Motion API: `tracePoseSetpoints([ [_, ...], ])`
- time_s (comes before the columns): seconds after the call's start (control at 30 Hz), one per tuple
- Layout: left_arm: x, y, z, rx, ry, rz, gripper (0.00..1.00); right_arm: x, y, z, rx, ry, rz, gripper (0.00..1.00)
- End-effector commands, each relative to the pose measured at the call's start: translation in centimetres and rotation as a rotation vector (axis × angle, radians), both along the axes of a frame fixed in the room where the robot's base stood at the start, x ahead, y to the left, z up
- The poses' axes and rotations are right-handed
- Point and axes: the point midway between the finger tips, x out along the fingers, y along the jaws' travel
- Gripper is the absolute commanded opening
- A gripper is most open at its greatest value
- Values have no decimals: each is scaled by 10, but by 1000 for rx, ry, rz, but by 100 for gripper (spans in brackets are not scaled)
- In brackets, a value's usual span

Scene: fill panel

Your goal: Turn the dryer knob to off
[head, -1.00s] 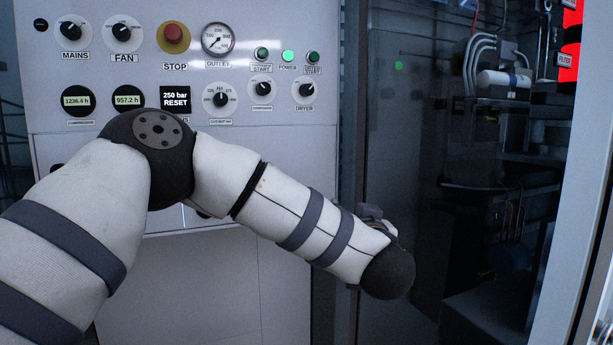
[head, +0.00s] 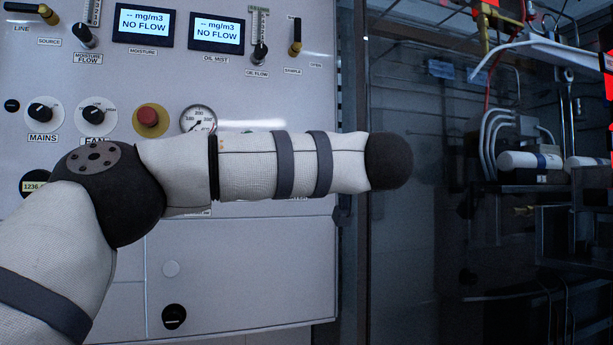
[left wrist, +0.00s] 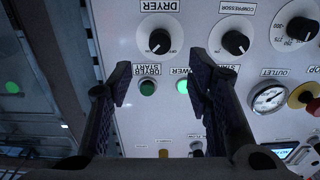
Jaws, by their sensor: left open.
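The dryer knob (left wrist: 160,41) is a black knob on a white round plate, under an upside-down DRYER label in the left wrist view. Its white mark seems to point to the lower left of that picture. My left gripper (left wrist: 160,84) is open and empty. Its two dark fingers point at the panel, with the knob beyond the tips and a little above the gap. I see no contact with it. In the head view my left forearm covers the dryer knob and the gripper. My right gripper is not in view.
A green dryer start button (left wrist: 147,88) and a lit green power lamp (left wrist: 183,87) appear between the fingers. The compressor knob (left wrist: 235,42) is beside the dryer knob. A red stop button (head: 147,117) and outlet gauge (head: 198,120) are nearby. Dark glass is right of the panel.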

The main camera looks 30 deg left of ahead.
Motion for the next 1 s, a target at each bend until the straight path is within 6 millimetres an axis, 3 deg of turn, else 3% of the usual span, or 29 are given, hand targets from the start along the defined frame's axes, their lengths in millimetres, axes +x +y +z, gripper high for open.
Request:
tracePoseSetpoints([
  [0.1,22,25,-4,-4,5,3,46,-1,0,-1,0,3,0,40],
  [0.3,49,55,-6,-2,8,2,46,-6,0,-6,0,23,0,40],
  [0.67,55,64,-1,2,2,0,46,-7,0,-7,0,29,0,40],
  [0.7,55,64,-1,2,2,0,43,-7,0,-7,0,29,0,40],
  [0.9,55,64,-1,2,2,0,0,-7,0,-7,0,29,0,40],
  [1.0,55,64,-1,1,3,0,0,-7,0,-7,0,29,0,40],
])
